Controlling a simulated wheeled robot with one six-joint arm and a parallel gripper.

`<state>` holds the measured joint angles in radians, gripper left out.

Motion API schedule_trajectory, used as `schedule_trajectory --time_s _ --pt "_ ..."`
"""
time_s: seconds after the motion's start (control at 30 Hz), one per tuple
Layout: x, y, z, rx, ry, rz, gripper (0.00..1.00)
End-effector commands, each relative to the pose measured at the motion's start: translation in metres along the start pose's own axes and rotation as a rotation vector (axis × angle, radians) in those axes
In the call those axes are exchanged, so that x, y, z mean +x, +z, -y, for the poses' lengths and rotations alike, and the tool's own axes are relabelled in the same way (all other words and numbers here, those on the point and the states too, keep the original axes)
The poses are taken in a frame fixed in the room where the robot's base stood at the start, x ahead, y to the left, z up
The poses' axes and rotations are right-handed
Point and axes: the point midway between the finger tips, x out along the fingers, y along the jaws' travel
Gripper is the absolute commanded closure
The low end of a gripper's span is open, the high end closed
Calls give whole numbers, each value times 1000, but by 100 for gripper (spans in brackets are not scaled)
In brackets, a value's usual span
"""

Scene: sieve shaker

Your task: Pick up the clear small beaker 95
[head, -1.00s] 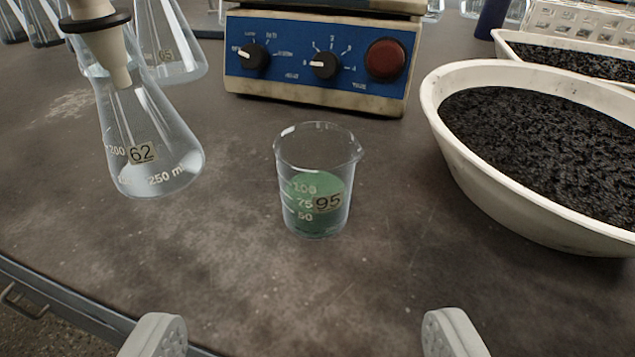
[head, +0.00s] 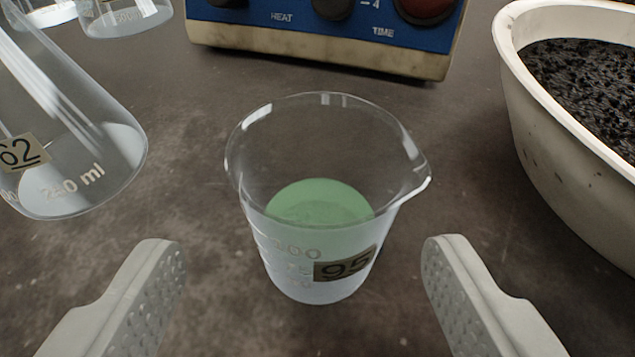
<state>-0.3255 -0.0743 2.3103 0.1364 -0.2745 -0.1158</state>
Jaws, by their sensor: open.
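The clear small beaker (head: 385,222), with a label reading 95 and a green liquid or green area inside, stands upright on the dark bench in the middle of the head view. Its spout points right. My gripper (head: 305,255) is open, with one finger to the left of the beaker and one to the right. Both fingers are apart from the glass, and nothing is held. The fingertips appear low in the picture, about level with the beaker's lower half.
A flask labelled 62 (head: 75,140) stands close on the left. A white bowl of black grains (head: 560,150) is on the right. A blue control box with knobs (head: 290,25) stands behind the beaker. Bare bench (head: 215,75) lies between them.

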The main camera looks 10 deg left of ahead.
Motion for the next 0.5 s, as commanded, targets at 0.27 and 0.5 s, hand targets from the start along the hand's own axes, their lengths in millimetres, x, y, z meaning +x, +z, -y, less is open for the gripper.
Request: schedule_trajectory --time_s 0.27,0.5 --pt "22 2 -4 0 1 1 30" --pt "46 2 -6 0 0 0 30"
